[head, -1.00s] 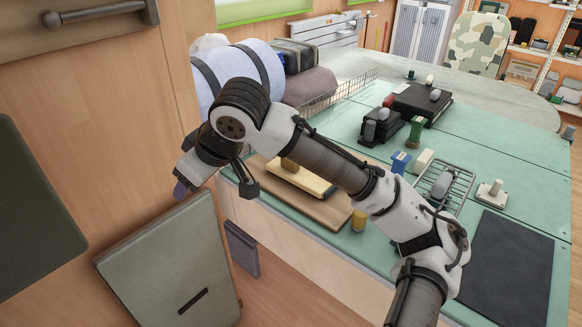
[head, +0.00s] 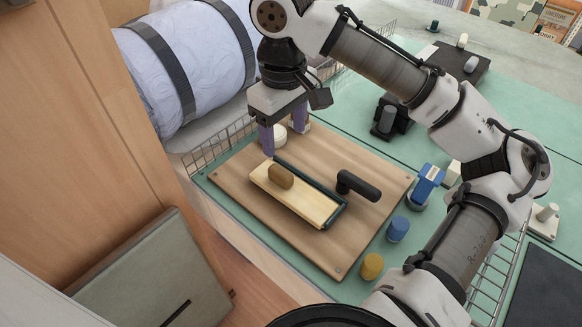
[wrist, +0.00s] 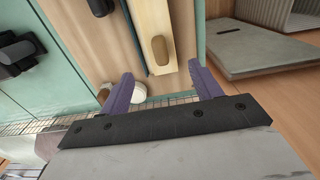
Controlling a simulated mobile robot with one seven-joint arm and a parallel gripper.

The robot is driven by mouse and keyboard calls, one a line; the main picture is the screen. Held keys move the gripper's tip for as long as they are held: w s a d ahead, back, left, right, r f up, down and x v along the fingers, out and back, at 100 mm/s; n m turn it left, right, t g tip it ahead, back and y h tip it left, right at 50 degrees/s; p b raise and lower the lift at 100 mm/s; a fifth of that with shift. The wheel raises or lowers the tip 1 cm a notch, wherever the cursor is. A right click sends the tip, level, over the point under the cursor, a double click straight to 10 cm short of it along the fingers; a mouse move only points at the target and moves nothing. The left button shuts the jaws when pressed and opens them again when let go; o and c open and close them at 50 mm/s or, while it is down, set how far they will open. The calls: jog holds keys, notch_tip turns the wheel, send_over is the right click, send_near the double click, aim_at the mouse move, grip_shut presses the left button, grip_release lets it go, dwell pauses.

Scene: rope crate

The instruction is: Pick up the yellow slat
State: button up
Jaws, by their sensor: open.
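The yellow slat (head: 300,203) is a pale yellow bar with a brown oval knob (head: 281,176) on top, lying on a brown wooden board (head: 240,171). A dark green strip runs along its far long side. In the wrist view the slat (wrist: 147,22) lies ahead of the jaws, with its knob (wrist: 160,49) facing the camera. My gripper (head: 284,138) has purple fingers and is above the board's far left part, just beyond the slat's knob end. In the wrist view my gripper (wrist: 163,82) is open, with nothing between the fingers.
A white round piece (head: 279,133) is beside my fingers. A wire rail and a strapped blue-white roll (head: 190,65) are behind. Blue (head: 398,229) and yellow (head: 372,266) pieces stand at the board's right.

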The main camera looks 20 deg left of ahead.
aim_at(286, 174)
notch_tip(286, 174, down, 7)
jog(key=shift+f, duration=0.15)
jog(key=shift+w+f+p, duration=0.15)
jog(key=shift+f+p, duration=0.25)
jog(key=shift+f, duration=2.8)
jog(key=c, duration=1)
notch_tip(286, 174, up, 20)
jog(key=shift+r, duration=0.1)
jog(key=shift+c, duration=0.2)
